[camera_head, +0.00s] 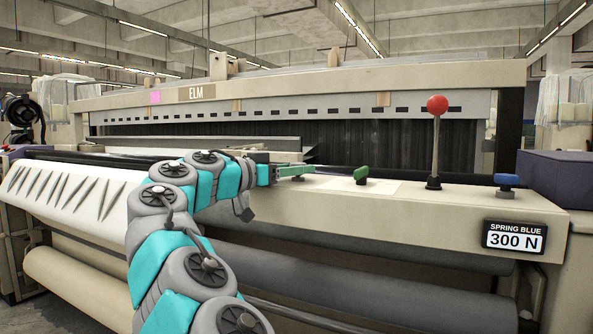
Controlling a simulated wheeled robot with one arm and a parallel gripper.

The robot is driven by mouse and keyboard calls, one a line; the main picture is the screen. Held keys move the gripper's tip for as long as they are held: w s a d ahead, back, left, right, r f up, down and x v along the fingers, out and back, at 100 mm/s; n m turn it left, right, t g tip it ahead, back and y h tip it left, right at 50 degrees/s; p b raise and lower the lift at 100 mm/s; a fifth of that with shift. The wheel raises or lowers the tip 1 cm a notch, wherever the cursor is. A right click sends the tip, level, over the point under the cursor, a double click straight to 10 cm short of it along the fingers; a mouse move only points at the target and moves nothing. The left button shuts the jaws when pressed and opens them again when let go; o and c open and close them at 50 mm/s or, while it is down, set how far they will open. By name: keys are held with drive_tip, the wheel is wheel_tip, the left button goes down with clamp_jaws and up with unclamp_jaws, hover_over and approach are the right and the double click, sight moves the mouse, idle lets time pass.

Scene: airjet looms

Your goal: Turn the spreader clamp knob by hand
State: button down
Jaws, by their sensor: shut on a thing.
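My arm reaches from the bottom of the picture to the loom's front beam (420,200). My gripper (277,174) is at the left part of the beam's top. It is shut on a green knob (297,171) that sticks out to the right of the fingertips. The fingers hide part of this knob. A second green knob (361,174) stands on the beam further right, apart from the gripper. No label shows which knob is the spreader clamp knob.
A lever with a red ball (437,105) stands upright on the beam, with a blue knob (507,181) to its right. A "SPRING BLUE 300 N" sign (514,237) is on the beam's front. A purple box (555,179) is at the right. The loom's upper frame (330,85) rises behind.

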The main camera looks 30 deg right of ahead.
drive_tip(key=shift+f+n+t+b, duration=0.4)
drive_tip(key=shift+t+b, duration=0.2)
drive_tip(key=shift+b, duration=0.6)
drive_tip(key=n+t+y+b, duration=0.1)
drive_tip(key=b, duration=0.1)
drive_tip(key=shift+s+t+b, duration=0.15)
drive_tip(key=shift+t+b, duration=0.15)
drive_tip(key=shift+t, duration=0.1)
drive_tip(key=shift+r+n+t+y+b, duration=0.15)
drive_tip(key=shift+n+t+y+b, duration=0.35)
drive_tip(key=shift+n+t+b, duration=0.45)
drive_tip(key=shift+r+n+t+y+b, duration=0.25)
drive_tip(key=shift+n+t+y+b, duration=0.25)
drive_tip(key=shift+t, duration=0.45)
drive_tip(key=shift+c, duration=2)
unclamp_jaws()
